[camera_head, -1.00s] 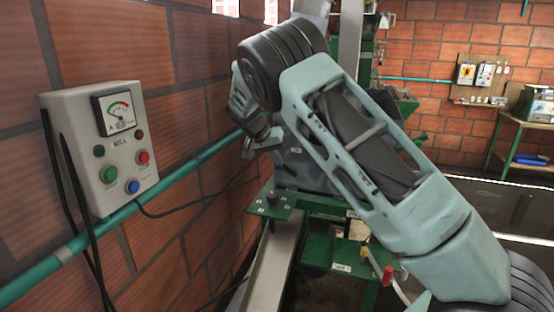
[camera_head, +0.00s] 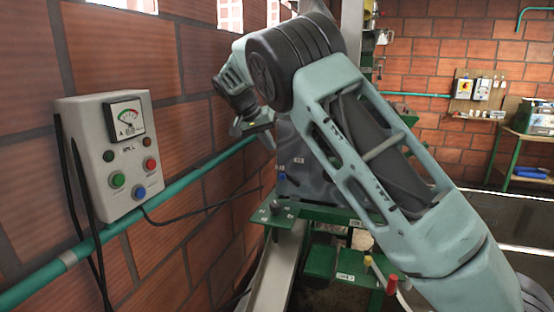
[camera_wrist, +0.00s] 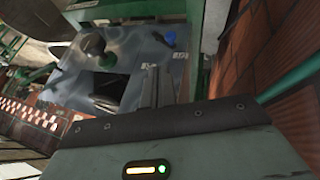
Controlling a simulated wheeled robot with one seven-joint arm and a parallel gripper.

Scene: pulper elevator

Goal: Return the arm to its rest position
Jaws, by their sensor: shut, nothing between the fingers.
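My arm reaches up from the lower right of the head view and bends at a dark joint near the top middle. My gripper (camera_head: 262,130) is at the far end of the arm, near the brick wall and in front of the grey machine; it is small and partly hidden there. In the wrist view my gripper (camera_wrist: 154,75) shows its two thin fingers close together, shut, with nothing held. They point toward the grey machine panel (camera_wrist: 120,65), which has a blue knob (camera_wrist: 171,37).
A grey control box (camera_head: 108,155) with a dial and coloured buttons hangs on the brick wall (camera_head: 165,200) at left. A teal pipe (camera_head: 200,172) runs along that wall. A green machine frame (camera_head: 325,262) stands below my arm. A green table (camera_head: 525,135) is at far right.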

